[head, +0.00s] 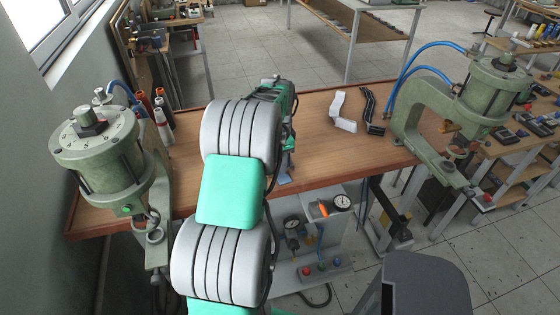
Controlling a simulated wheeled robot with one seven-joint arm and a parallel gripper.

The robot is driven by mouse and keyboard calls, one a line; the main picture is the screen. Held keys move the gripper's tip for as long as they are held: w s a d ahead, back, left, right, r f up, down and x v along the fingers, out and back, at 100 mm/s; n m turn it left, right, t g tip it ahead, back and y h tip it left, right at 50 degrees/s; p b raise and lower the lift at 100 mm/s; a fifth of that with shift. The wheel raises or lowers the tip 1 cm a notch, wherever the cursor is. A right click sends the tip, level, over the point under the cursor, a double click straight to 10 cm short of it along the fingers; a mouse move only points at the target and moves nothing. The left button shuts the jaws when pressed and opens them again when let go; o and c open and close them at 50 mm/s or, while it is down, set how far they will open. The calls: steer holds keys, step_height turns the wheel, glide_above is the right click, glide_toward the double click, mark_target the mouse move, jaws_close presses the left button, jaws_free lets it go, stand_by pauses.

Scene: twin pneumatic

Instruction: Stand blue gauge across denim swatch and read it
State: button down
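My arm reaches out over the wooden workbench and hides much of its middle. The end of my arm with my gripper (289,128) is above the bench. Its fingers are hidden or too small to make out, so I cannot tell whether they hold anything. A small blue-grey patch (285,179) shows at the bench's front edge beside my arm; it may be the denim swatch, mostly hidden. I cannot make out a blue gauge on the bench.
Green pneumatic presses stand at the bench's left (100,155) and right (482,95). A white bent piece (341,112) and black strips (371,108) lie right of my arm. Bottles (162,118) stand at left.

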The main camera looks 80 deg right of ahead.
steer(key=shift+f+b, duration=0.3)
steer(key=shift+f, duration=0.2)
stand_by(0.8)
steer(key=c, duration=1)
jaws_free()
steer(key=shift+o, duration=0.2)
